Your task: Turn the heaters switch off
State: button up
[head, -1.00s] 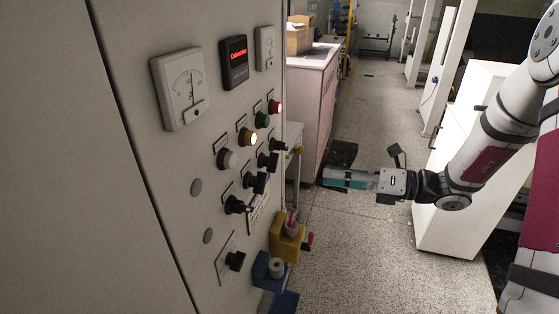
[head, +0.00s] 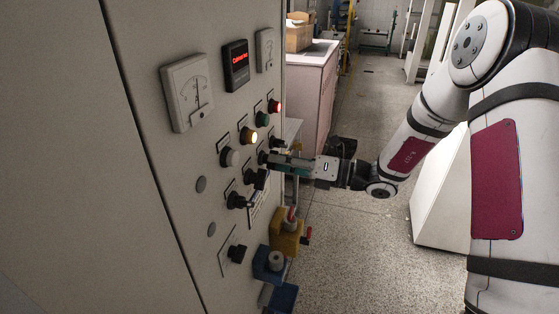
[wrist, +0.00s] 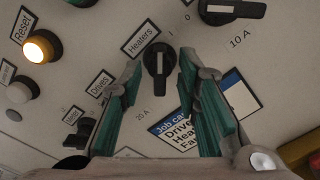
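The heaters switch (wrist: 158,68) is a black rotary knob on the panel in the wrist view, below a tilted label reading "Heaters" (wrist: 141,37). Its handle stands nearly upright in the picture, with a white line on its upper part. My gripper (wrist: 161,75) is open, its teal fingers on the left and right of the knob with visible gaps. I cannot tell how deep the fingers reach. In the head view, my gripper (head: 271,163) is at the row of black knobs, its fingertips partly hiding the panel there.
A larger black switch (wrist: 232,10) marked 10 A is at upper right, and another knob (wrist: 80,130) at lower left. A lit yellow lamp (head: 249,136) and lit red lamp (head: 274,106) sit above the knobs. Yellow (head: 287,240) and blue (head: 268,262) connectors jut out below.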

jog(key=shift+w+a, duration=0.1)
jog(key=shift+a, duration=0.2)
grip_shut()
jog(key=shift+n+p, duration=1.95)
jog(key=shift+n, duration=6.95)
